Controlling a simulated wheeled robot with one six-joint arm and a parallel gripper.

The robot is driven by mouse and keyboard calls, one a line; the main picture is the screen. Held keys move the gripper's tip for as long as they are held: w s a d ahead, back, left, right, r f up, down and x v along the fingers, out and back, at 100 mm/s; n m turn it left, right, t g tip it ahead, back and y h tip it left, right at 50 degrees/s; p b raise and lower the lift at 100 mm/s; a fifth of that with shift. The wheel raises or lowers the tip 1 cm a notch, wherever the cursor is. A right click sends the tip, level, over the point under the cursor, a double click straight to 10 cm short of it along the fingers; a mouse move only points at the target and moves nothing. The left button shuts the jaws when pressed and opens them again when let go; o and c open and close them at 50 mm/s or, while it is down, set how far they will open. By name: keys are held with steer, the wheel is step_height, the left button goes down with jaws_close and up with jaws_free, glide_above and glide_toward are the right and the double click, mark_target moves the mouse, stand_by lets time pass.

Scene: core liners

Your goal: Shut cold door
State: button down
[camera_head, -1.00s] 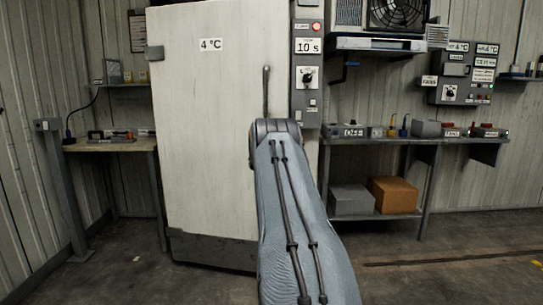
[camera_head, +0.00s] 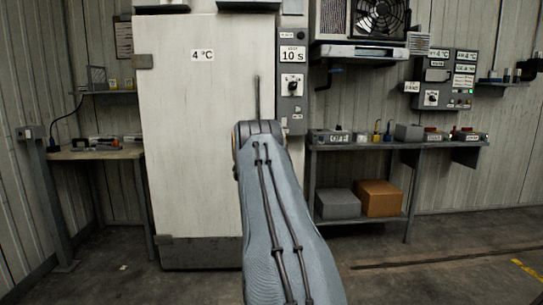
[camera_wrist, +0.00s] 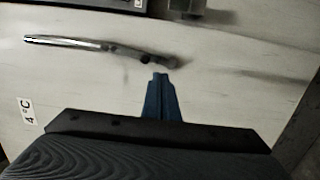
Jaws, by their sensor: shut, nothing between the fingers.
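The cold door (camera_head: 190,130) is a tall white panel with a "4 °C" label and hinges on its left edge. It looks in line or nearly in line with its frame; whether it is fully shut I cannot tell. Its upright bar handle (camera_head: 257,95) rises above my arm near the right edge. In the wrist view the door (camera_wrist: 225,85) fills most of the picture, with the metal handle (camera_wrist: 90,45) across the upper left. My gripper (camera_wrist: 160,80) is shut and empty, its blue fingertips pointing at the door face beside the handle's end. The head view hides the gripper behind my arm.
A grey control panel (camera_head: 292,110) with a knob stands right of the door. A shelf bench (camera_head: 390,145) with boxes below is farther right. A small side table (camera_head: 95,153) stands left, beside a post (camera_head: 45,190).

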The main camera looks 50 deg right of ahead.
steer(key=s+p, duration=0.1)
steer(key=p, duration=0.2)
steer(key=s+d+p, duration=0.1)
steer(key=s+p, duration=0.1)
steer(key=p, duration=0.1)
steer(key=s+d+p, duration=0.1)
steer(key=s+p, duration=0.1)
steer(key=p, duration=0.1)
steer(key=shift+s+r, duration=0.2)
steer(key=shift+s, duration=0.05)
steer(key=shift+d+p, duration=0.15)
steer(key=shift+p, duration=0.35)
steer(key=p, duration=0.5)
steer(key=shift+s+d+p, duration=0.25)
steer(key=shift+s+p, duration=0.05)
steer(key=shift+s, duration=0.1)
steer(key=s+p, duration=0.1)
steer(key=p, duration=0.3)
steer(key=shift+p, duration=0.3)
steer(key=s+p, duration=0.1)
steer(key=p, duration=0.2)
steer(key=s+d+p, duration=0.1)
steer(key=p, duration=0.3)
steer(key=shift+s+f, duration=0.1)
steer(key=shift+s, duration=0.1)
